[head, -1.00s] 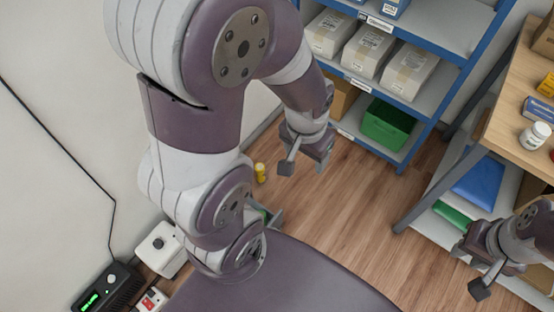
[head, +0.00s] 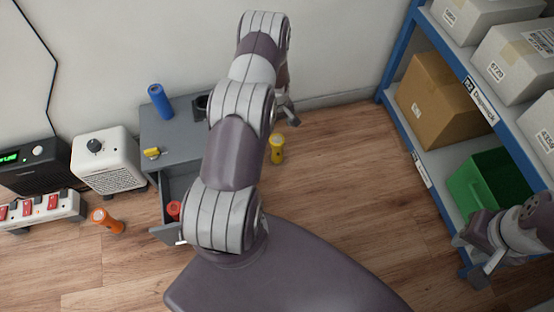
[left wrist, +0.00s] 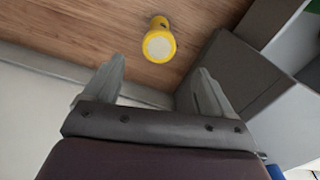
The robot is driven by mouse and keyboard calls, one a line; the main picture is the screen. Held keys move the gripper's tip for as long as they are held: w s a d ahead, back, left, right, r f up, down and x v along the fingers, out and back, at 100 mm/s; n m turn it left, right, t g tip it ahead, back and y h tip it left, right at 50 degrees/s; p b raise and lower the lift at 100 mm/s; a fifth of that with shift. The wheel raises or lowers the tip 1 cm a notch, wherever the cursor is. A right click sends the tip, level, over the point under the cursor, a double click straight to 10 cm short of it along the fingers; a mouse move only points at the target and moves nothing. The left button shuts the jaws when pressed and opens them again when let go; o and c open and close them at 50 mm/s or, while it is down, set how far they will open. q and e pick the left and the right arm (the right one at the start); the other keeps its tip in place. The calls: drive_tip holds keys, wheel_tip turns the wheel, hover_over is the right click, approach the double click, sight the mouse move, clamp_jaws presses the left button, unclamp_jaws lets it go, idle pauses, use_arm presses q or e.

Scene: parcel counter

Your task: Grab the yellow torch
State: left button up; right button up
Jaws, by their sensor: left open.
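The yellow torch (head: 277,149) stands on the wooden floor just right of the grey cabinet, its wide end up. It also shows in the left wrist view (left wrist: 159,42), beyond the fingertips, with its pale round face toward the camera. My left gripper (head: 287,111) is open and empty, partly hidden behind my own arm, close to the torch but apart from it. In the left wrist view, the torch appears between and above the two spread fingers (left wrist: 158,82). My right gripper (head: 473,257) is at the right edge with its fingers apart, seemingly empty.
The grey cabinet (head: 160,133) holds a blue cylinder (head: 160,101); its drawer (head: 165,230) is open with a red item (head: 174,209) inside. An orange torch (head: 108,221) is on the floor at left. Shelving with a green bin (head: 487,178) stands at right. Floor right of the torch is clear.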

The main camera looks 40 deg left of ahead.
sight(277, 139)
use_arm(q)
wheel_tip(277, 139, down, 5)
drive_tip(key=shift+r+b, duration=0.1)
drive_tip(key=shift+b, duration=0.85)
wheel_tip(277, 139, down, 5)
drive_tip(key=b, duration=0.4)
drive_tip(key=shift+w+a+f, duration=0.1)
drive_tip(key=shift+f, duration=0.1)
drive_tip(key=shift+r, duration=0.15)
drive_tip(key=shift+c, duration=0.7)
clamp_jaws()
use_arm(e)
wheel_tip(277, 139, down, 7)
drive_tip(key=shift+s, duration=0.15)
